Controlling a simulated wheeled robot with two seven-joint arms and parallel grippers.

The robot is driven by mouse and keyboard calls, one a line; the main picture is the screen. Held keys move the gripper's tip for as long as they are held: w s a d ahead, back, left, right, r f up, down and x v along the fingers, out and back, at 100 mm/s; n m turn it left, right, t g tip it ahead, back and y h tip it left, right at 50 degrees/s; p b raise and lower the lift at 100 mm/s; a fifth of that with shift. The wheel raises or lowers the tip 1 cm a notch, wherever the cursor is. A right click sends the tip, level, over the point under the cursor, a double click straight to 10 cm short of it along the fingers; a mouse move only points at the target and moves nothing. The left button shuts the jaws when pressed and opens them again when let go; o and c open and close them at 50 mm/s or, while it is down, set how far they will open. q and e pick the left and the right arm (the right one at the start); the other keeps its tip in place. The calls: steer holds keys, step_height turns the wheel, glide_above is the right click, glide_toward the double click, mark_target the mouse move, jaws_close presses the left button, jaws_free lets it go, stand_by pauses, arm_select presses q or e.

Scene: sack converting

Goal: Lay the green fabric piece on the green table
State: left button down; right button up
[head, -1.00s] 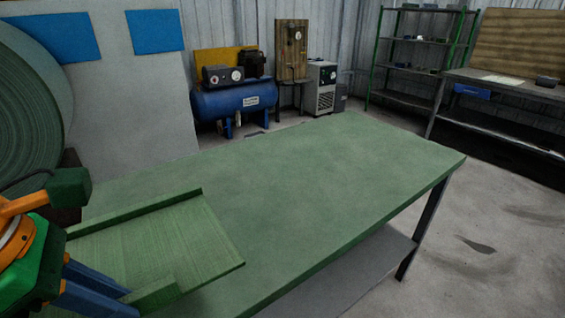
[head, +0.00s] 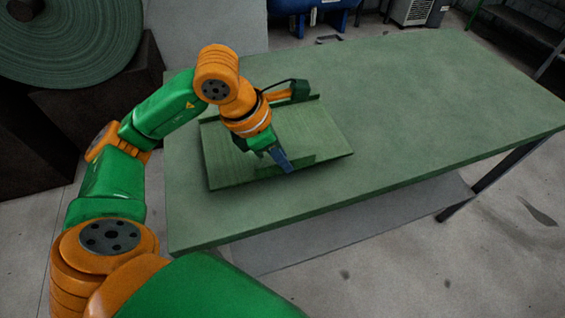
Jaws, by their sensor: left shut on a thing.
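The green fabric piece (head: 322,138) is a flat, ribbed rectangle with a raised strip along its far edge and another at its near side. It is over the left part of the green table (head: 430,100). A dark shadow shows under its near and left edges, so it seems at least partly off the tabletop; I cannot tell if any edge touches. My left gripper (head: 284,161), with blue fingers, is shut on the near strip of the piece. The gripper and wrist hide part of the piece. My right gripper is not in view.
A large green fabric roll (head: 70,45) stands at the upper left, beside dark blocks. The table's middle and right are bare. A lower shelf (head: 360,220) shows under its near edge. A blue compressor (head: 305,5) is behind the table.

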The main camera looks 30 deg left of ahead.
arm_select(q)
step_height(320, 180, down, 3)
steer(key=shift+f, duration=0.1)
steer(key=shift+f, duration=0.1)
steer(key=c, duration=0.9)
jaws_free()
steer(key=shift+o, duration=0.2)
steer(key=shift+a+r, duration=0.1)
steer(key=shift+r, duration=0.35)
steer(key=p+v, duration=0.2)
steer(key=v, duration=0.9)
steer(key=shift+r, duration=0.3)
